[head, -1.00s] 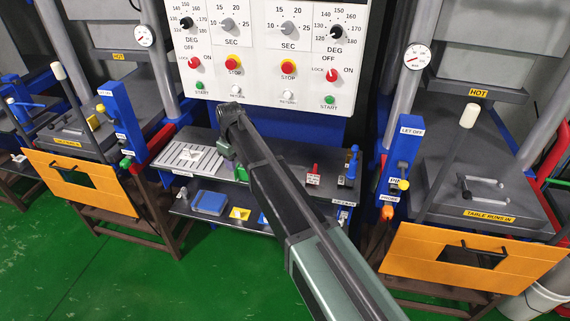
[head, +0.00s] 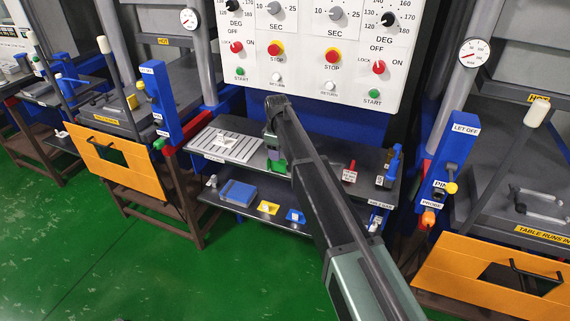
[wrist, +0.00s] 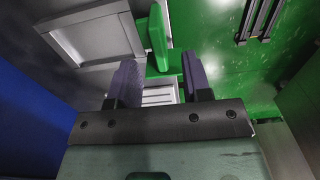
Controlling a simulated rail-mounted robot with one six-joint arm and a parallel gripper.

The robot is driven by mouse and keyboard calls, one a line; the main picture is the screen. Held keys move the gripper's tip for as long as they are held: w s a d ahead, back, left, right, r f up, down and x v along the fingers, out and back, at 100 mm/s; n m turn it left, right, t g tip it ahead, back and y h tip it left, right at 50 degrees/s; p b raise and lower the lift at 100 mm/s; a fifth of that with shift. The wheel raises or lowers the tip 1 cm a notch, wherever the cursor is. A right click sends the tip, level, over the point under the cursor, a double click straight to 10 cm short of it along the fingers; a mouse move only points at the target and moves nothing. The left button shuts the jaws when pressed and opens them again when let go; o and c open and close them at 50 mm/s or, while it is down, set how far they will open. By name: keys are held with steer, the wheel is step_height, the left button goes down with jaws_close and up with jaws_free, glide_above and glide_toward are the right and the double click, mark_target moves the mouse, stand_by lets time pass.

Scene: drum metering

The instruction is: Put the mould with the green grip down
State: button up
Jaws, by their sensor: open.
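The green grip (head: 278,165) shows just under my gripper (head: 271,146) in the head view, at the right end of the slotted rack; my arm hides most of what lies below it. In the wrist view the green grip (wrist: 158,40) stands just beyond the fingertips, in line with the gap. A grey plate with a raised rim (wrist: 98,38), probably the mould, lies left of it. My gripper (wrist: 162,82) is open, with a clear gap between its fingers. I cannot tell whether the fingers touch the grip.
The slotted metal rack (head: 226,146) lies on the bench, a small pale piece on it. Pieces with red (head: 350,168) and blue (head: 392,162) grips stand right. The control panel (head: 305,50) rises behind.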

step_height(320, 180, down, 4)
steer(key=b, duration=0.2)
steer(key=shift+b, duration=0.3)
steer(key=shift+r, duration=0.2)
jaws_close()
steer(key=shift+r+p, duration=0.15)
steer(key=shift+p, duration=0.3)
